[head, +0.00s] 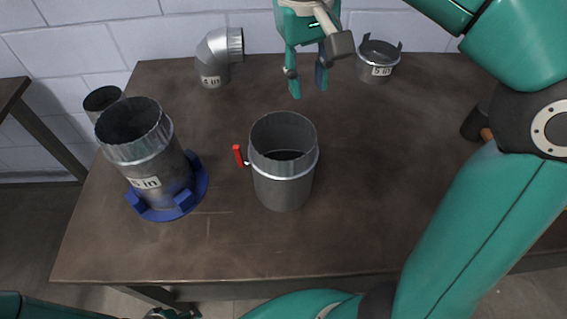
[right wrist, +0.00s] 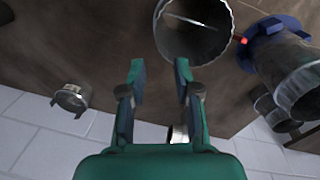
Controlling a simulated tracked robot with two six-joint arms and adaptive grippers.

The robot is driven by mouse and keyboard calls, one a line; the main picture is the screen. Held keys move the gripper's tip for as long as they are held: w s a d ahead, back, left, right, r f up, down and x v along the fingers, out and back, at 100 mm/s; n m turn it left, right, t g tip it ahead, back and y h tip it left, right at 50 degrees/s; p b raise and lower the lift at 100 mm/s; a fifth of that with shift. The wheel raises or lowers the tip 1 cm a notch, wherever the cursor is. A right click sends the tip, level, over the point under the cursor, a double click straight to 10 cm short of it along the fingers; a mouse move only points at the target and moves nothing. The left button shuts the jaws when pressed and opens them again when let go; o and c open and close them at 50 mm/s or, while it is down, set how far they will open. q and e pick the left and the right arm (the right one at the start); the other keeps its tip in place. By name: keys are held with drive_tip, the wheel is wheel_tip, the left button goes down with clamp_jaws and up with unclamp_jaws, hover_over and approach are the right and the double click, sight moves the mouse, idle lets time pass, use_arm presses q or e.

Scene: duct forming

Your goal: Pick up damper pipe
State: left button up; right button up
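The damper pipe (head: 283,165) is a grey metal pipe with a red handle on its left side. It stands upright in the middle of the table, its open top facing up. My right gripper (head: 308,88) is open and empty, above and behind the pipe in the head view. In the right wrist view the pipe's open mouth (right wrist: 196,28) lies just beyond the two spread fingertips (right wrist: 160,72), apart from them, with a thin rod across its inside. A small part of my left gripper (head: 172,314) shows at the bottom edge; its fingers are not clear.
A larger labelled pipe (head: 160,172) stands in a blue ring base (head: 172,207) at the left, with another pipe (head: 101,99) behind it. An elbow (head: 219,57) and a labelled cap (head: 378,61) stand at the back of the table (head: 380,210). The table's front is clear.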

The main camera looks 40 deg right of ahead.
hover_over(308, 127)
wheel_tip(308, 127, down, 5)
drive_tip(key=shift+w+d+f+b, duration=0.1)
drive_tip(key=shift+f+b, duration=0.75)
drive_tip(key=shift+f, duration=2.35)
drive_tip(key=shift+c, duration=0.3)
clamp_jaws()
